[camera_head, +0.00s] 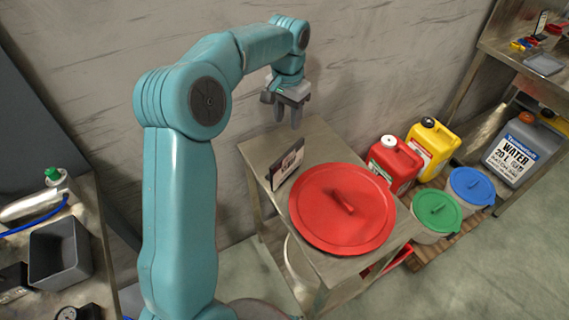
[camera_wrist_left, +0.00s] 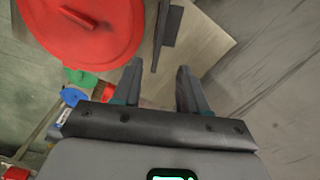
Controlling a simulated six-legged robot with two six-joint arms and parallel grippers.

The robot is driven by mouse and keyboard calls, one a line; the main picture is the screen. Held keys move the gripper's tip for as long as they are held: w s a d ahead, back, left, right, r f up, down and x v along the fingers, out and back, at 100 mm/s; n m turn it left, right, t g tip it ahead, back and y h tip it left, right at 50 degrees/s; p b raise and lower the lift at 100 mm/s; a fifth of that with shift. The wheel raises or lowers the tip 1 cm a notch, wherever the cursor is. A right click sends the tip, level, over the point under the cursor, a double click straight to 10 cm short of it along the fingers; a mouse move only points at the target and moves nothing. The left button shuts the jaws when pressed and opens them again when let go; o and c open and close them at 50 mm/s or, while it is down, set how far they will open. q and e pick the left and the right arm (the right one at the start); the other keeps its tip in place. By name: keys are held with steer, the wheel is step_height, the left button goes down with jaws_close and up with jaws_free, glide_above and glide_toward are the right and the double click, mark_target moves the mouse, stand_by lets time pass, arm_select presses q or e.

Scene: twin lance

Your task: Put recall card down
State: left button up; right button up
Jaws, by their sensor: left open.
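The recall card (camera_head: 287,163), a dark upright panel with a pale printed face, stands on the small metal table (camera_head: 318,139), left of the red round lid (camera_head: 342,208). In the left wrist view the card (camera_wrist_left: 161,36) shows nearly edge-on, with a dark piece beside it. My left gripper (camera_head: 288,118) is open and empty above the table's back corner, higher than the card and apart from it. In the left wrist view its fingertips (camera_wrist_left: 159,68) point toward the table, with the card's edge in line with the gap. My right gripper is out of view.
Red (camera_head: 394,163) and yellow (camera_head: 432,147) canisters and green (camera_head: 436,210) and blue (camera_head: 471,186) lidded tubs stand right of the table. A wall is close behind. A grey bin (camera_head: 60,252) sits on a left bench. Bare tabletop lies around the card.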

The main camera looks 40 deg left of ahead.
mark_target(287, 153)
arm_select(q)
step_height(287, 153, down, 9)
steer(key=shift+d+f, duration=0.1)
steer(key=shift+s+f, duration=0.1)
steer(key=shift+f, duration=3.05)
jaws_close()
